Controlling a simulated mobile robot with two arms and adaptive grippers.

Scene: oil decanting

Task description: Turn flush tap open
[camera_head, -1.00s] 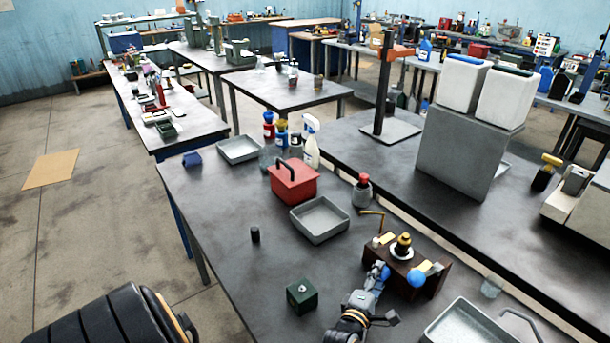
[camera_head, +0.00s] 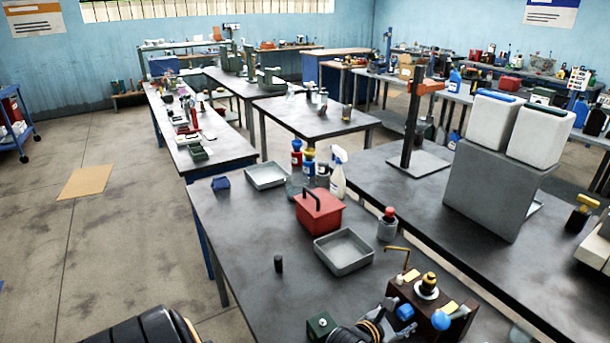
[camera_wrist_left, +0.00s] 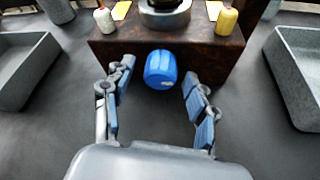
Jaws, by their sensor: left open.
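A dark brown block (camera_head: 462,325) stands on the bench with a brass and black fitting (camera_head: 428,284) on its top. A round blue knob (camera_head: 441,320) sits at its front; I take it for the flush tap. In the left wrist view the blue knob (camera_wrist_left: 161,70) is on the block's front face (camera_wrist_left: 215,60). My left gripper (camera_head: 408,320) is in front of the block at the bottom of the head view. In the wrist view its fingers (camera_wrist_left: 155,84) are spread either side of the knob's line, with gaps showing. My right gripper is out of view.
A grey tray (camera_head: 344,263), a red toolbox (camera_head: 318,224) and a small green box (camera_head: 321,326) stand on the bench. A bent brass handle (camera_head: 397,250) is behind the block. Grey bins flank the block in the wrist view.

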